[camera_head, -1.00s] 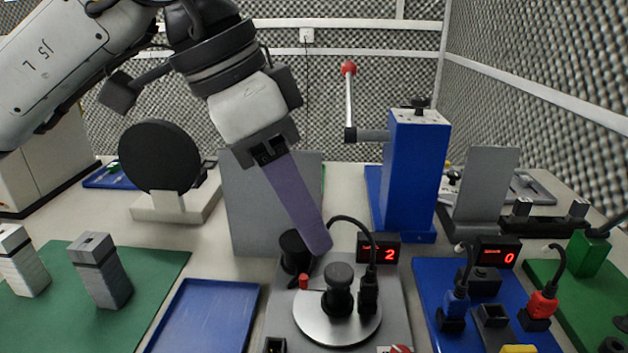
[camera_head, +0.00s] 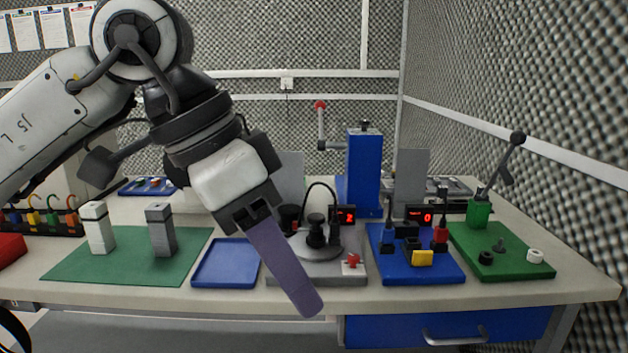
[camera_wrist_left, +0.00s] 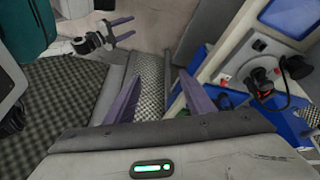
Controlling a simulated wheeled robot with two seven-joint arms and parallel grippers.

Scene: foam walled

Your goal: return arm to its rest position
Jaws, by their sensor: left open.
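My left gripper (camera_head: 288,268) hangs from the arm coming in from the left in the head view. Its purple finger points down and right, in front of the bench edge and the grey station. In the left wrist view its two purple fingers (camera_wrist_left: 160,98) stand apart with nothing between them, so it is open and empty. Another gripper with purple fingers (camera_wrist_left: 122,30), which looks like my right one, shows small at the upper left of the wrist view. Its fingers are apart and empty. My right arm is not in the head view.
The bench holds a green mat (camera_head: 60,268) with two blocks, a blue tray (camera_head: 205,275), a grey station (camera_head: 300,272) with a round plate, a blue plug board (camera_head: 400,272) and a green lever board (camera_head: 520,265). A blue drawer (camera_head: 500,328) is under the bench.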

